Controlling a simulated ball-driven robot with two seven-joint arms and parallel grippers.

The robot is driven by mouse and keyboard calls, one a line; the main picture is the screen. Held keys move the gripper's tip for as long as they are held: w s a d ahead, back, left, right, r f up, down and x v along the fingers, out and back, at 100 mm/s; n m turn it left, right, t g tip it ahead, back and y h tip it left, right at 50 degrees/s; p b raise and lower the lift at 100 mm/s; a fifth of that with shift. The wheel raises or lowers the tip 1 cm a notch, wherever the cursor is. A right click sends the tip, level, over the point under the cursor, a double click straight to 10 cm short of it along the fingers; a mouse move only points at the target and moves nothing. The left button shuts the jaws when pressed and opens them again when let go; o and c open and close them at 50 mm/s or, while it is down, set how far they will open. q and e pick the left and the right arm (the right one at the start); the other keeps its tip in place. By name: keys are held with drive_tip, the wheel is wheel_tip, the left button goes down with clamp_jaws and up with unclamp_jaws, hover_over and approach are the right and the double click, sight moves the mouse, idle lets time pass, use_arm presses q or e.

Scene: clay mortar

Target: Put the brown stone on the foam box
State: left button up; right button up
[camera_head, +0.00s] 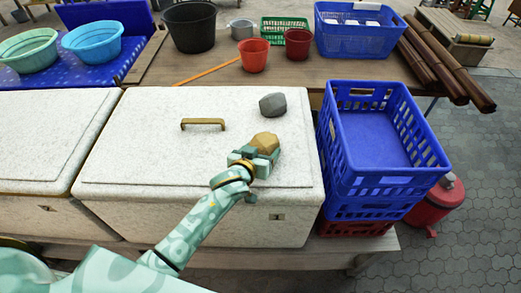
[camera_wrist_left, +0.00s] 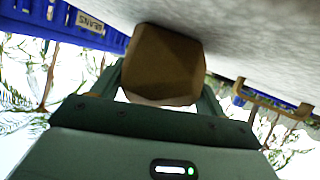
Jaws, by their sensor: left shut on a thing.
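The brown stone (camera_head: 265,141) is a faceted tan-brown lump in my left gripper (camera_head: 257,154), over the right part of the white foam box lid (camera_head: 150,152). In the left wrist view the stone (camera_wrist_left: 165,62) sits between the two fingers of the left gripper (camera_wrist_left: 165,85), which is shut on it. The stone is close to the pale lid surface (camera_wrist_left: 265,35); I cannot tell whether it touches. My right gripper is not in view.
A grey stone (camera_head: 272,105) lies on the lid just behind the brown stone. A brass handle (camera_head: 203,123) stands on the lid to the left. Stacked blue crates (camera_head: 345,190) stand close on the right. Buckets and baskets fill the wooden table (camera_head: 190,62) behind.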

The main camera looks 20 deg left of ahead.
use_arm(q)
drive_tip(key=o, duration=1.8)
drive_tip(key=shift+r, duration=0.1)
drive_tip(key=p+v, duration=0.2)
drive_tip(key=v, duration=1)
